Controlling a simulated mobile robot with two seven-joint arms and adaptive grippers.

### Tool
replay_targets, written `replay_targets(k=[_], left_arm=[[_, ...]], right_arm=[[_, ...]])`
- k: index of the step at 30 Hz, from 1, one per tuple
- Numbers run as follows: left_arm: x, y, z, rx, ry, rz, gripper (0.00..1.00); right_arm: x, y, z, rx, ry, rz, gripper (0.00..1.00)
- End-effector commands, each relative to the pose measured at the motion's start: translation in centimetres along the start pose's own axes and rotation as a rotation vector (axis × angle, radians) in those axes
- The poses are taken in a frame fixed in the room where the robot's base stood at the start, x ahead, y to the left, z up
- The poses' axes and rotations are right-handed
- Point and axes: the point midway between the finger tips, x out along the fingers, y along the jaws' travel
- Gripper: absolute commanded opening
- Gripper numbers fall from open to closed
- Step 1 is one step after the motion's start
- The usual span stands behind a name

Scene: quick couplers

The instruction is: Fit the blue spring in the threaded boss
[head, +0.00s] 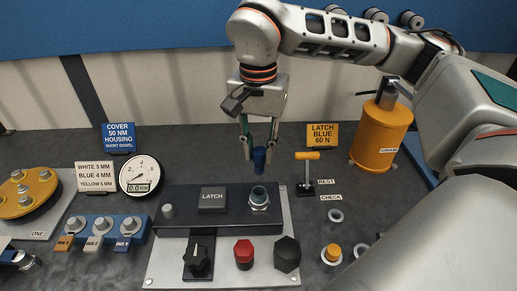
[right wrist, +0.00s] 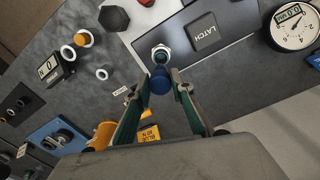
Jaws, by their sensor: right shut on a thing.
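The blue spring (head: 259,158) is a small dark blue cylinder, upright between the fingertips of my right gripper (head: 259,148). The right gripper is shut on it and points down from above. The threaded boss (head: 259,198) is a silver hex fitting with an open bore, at the right end of the dark LATCH block. In the head view the spring shows above the boss, apart from it. In the right wrist view the spring (right wrist: 160,82) shows just below the boss (right wrist: 161,54) between the fingers (right wrist: 160,88). My left gripper is not in view.
The block (head: 175,222) carries a LATCH plate. A black knob, red button (head: 244,254) and black hex knob stand in front. An orange-handled lever (head: 307,170) and orange canister (head: 381,133) stand to the right. A dial gauge (head: 139,173) is on the left.

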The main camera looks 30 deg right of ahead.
Motion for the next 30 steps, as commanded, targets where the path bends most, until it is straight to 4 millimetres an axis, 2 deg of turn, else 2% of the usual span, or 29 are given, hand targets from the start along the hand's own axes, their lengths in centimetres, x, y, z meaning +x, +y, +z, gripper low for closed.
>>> replay_targets(k=[9, 14, 21, 30], left_arm=[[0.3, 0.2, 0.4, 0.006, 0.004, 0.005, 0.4], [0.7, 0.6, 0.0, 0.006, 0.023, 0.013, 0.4], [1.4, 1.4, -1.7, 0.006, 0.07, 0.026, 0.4], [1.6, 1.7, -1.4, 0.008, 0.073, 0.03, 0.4]], right_arm=[[1.2, 0.0, 0.0, 0.0, 0.0, 0.0, 0.07], [2.5, 0.0, 0.0, 0.0, 0.0, 0.0, 0.07], [4.7, 0.0, 0.0, -0.001, 0.0, 0.001, 0.07], [5.8, -0.1, 0.0, -0.001, 0.0, -0.001, 0.07]])
